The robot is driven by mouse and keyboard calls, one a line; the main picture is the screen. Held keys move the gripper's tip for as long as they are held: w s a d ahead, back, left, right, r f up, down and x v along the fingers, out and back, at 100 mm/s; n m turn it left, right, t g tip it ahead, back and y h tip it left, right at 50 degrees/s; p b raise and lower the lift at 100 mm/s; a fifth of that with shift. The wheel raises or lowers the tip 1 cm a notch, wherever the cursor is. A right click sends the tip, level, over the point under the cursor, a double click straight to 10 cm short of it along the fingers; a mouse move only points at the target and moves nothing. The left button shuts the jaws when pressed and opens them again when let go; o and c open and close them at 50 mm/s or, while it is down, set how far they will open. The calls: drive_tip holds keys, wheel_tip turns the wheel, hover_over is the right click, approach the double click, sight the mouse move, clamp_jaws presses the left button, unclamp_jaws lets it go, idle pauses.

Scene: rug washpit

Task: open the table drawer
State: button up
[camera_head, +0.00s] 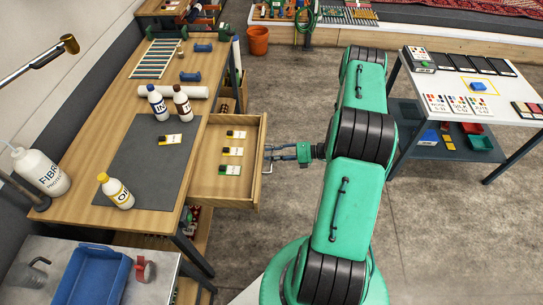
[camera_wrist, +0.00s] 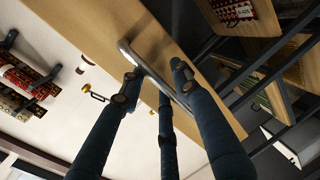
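The wooden table drawer (camera_head: 246,177) stands pulled out from the right side of the wooden table (camera_head: 120,85) in the head view. Small labelled packs (camera_head: 232,152) lie inside it. Its metal bar handle (camera_head: 268,161) is on the drawer front; in the wrist view the bar handle (camera_wrist: 150,72) crosses slantwise over the wooden front (camera_wrist: 110,25). My gripper (camera_head: 268,153) is at the handle. In the wrist view my gripper (camera_wrist: 155,72) has its dark fingers spread apart on both sides of the bar, with gaps between them. Firm contact cannot be made out.
Bottles (camera_head: 158,103) and a grey mat (camera_head: 140,150) are on the tabletop. A side table (camera_head: 470,60) with cards stands at the right. A metal bench with a blue tray (camera_head: 93,275) is at front left. The concrete floor (camera_head: 440,220) is clear at the lower right.

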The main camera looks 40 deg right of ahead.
drive_tip(key=shift+s+d, duration=0.1)
drive_tip(key=v, duration=1.1)
drive_tip(key=shift+s+d, duration=0.3)
drive_tip(key=shift+r, duration=0.1)
drive_tip(key=w+a+r+n+g+h, duration=0.1)
drive_tip(key=a+r+n+g, duration=0.2)
drive_tip(key=a+r+n, duration=0.65)
drive_tip(key=w+a+r+n+g+h, duration=0.15)
drive_tip(key=a+r+n+g, duration=0.35)
drive_tip(key=r, duration=0.7)
drive_tip(key=w+a+r+n+g+h, duration=0.1)
drive_tip(key=w+a+r+n+g, duration=0.1)
drive_tip(key=a+r+n, duration=0.7)
drive_tip(key=s+a+r+n+t+h, duration=0.2)
drive_tip(key=s+a+r+n+h, duration=0.1)
drive_tip(key=s+a+r+n, duration=0.5)
drive_tip(key=s+a+r+n+t+h, duration=0.2)
drive_tip(key=s+a+r+n+h, duration=0.2)
drive_tip(key=s+a+r+n, duration=0.4)
drive_tip(key=shift+s+r+n+t+b, duration=0.35)
drive_tip(key=shift+s+r+n, duration=1.35)
drive_tip(key=shift+r+n, duration=1)
